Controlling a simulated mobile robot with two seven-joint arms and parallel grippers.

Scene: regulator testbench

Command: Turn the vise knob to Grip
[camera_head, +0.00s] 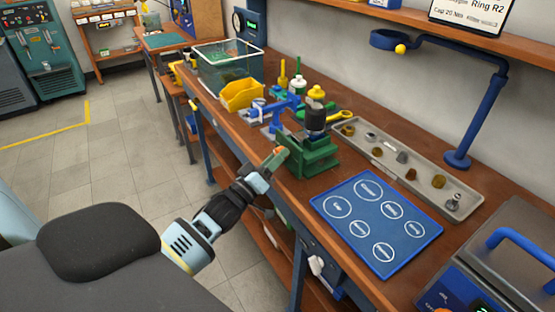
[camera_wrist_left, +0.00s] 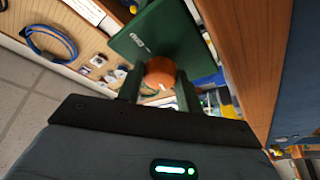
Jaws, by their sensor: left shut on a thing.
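The green vise (camera_head: 312,158) stands on the near edge of the wooden bench, with a dark cylindrical part (camera_head: 316,122) upright in it. My left gripper (camera_head: 276,158) reaches in from the left at the vise's near left side. In the left wrist view the orange knob (camera_wrist_left: 159,70) sits between the fingers of my left gripper (camera_wrist_left: 159,92), which are shut on it. Behind the knob is the vise's green face (camera_wrist_left: 150,38), with small white lettering too small to read surely. The knob's pointer setting cannot be told. My right gripper is out of view.
A blue mat (camera_head: 376,222) with white circles lies right of the vise. A grey tray (camera_head: 405,172) of small fittings lies behind. A yellow bin (camera_head: 242,95), a clear tank (camera_head: 230,66) and bottles stand to the left. A blue stand (camera_head: 485,120) rises at the back.

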